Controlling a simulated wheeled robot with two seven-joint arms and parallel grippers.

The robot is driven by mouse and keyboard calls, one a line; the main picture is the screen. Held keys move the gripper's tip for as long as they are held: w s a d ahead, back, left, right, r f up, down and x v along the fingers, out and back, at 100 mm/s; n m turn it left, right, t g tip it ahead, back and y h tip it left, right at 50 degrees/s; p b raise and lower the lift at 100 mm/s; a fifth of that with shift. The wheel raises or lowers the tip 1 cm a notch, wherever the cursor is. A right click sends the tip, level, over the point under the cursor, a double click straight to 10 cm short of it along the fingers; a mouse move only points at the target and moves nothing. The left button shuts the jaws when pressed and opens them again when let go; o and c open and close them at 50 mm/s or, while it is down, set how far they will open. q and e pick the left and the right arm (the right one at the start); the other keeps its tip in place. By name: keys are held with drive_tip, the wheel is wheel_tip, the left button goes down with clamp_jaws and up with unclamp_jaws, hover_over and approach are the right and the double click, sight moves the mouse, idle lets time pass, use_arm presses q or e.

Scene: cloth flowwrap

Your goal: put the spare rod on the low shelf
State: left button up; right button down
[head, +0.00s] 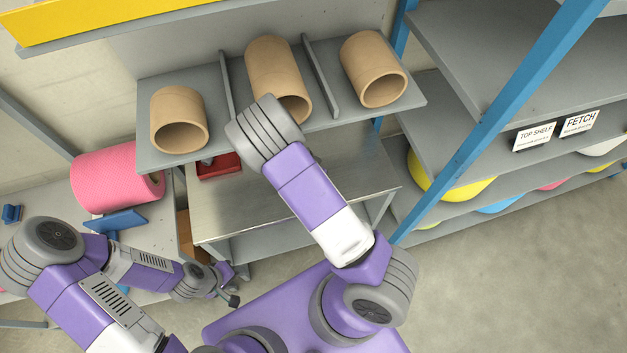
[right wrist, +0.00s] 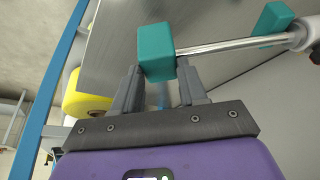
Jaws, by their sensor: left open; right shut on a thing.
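In the right wrist view, a shiny metal rod (right wrist: 235,43) runs to the right from a teal block (right wrist: 157,52). The rod's far end has a pale round piece (right wrist: 300,36), near a second teal block (right wrist: 272,25). My right gripper (right wrist: 161,70) is shut on the near teal block at the rod's end. In the head view my right arm hides its gripper and the rod. My left gripper (head: 229,287) is open and empty, low beside the steel table. A lower grey shelf (head: 285,240) shows under the steel table (head: 330,165).
A grey shelf (head: 225,150) above the steel table bears three cardboard tubes (head: 275,75). A pink roll (head: 115,178) lies on the left table. A red box (head: 218,168) sits at the steel table's back. Blue-posted shelving (head: 500,95) stands right; the floor (head: 520,270) there is clear.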

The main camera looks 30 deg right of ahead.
drive_tip(key=shift+w+f+b, duration=0.15)
drive_tip(key=shift+f+b, duration=0.15)
drive_tip(key=shift+f, duration=0.15)
wheel_tip(320, 180, down, 3)
drive_tip(key=shift+r+b, duration=0.1)
drive_tip(key=shift+b, duration=1.15)
drive_tip(key=shift+w+f, duration=0.1)
drive_tip(key=shift+f, duration=0.1)
drive_tip(key=shift+w+r, duration=0.1)
drive_tip(key=c, duration=0.6)
unclamp_jaws()
